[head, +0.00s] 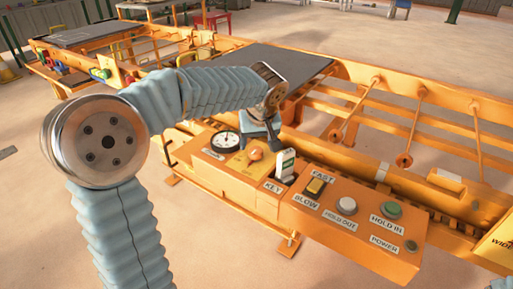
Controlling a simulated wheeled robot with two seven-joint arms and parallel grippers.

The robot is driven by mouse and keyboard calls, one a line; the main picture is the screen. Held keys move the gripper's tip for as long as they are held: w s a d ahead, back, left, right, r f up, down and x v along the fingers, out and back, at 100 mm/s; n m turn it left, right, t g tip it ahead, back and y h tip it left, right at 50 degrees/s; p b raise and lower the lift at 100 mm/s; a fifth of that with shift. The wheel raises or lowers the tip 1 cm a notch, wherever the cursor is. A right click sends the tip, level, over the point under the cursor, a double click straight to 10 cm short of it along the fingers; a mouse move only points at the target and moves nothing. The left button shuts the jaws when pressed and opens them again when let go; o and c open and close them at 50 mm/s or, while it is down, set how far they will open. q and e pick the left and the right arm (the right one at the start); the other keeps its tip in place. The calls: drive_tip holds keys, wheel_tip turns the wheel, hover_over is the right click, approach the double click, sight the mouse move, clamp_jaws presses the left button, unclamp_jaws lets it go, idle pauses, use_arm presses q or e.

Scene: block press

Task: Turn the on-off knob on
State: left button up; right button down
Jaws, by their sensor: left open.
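The orange control panel (350,219) of the press runs across the middle. A small orange-brown knob (256,154) sits on a yellow plate between a round dial and the key switch; it looks like the on-off knob, but I cannot read its setting. My left gripper (264,139) is open, pointing down over the panel just behind and above this knob. Its fingers are small and partly merged with the background, so I cannot tell whether they touch the knob. My right gripper is out of view.
The round dial (225,142) is left of the knob. The upright white-and-green key piece (285,164) stands close on the right. Farther right are the fast-slow switch (315,187), a white button (346,205) and a green button (391,210). Orange rails (440,110) lie behind.

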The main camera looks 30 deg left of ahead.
sight(256, 150)
use_arm(q)
drive_tip(key=x, duration=0.4)
drive_tip(key=c, duration=1)
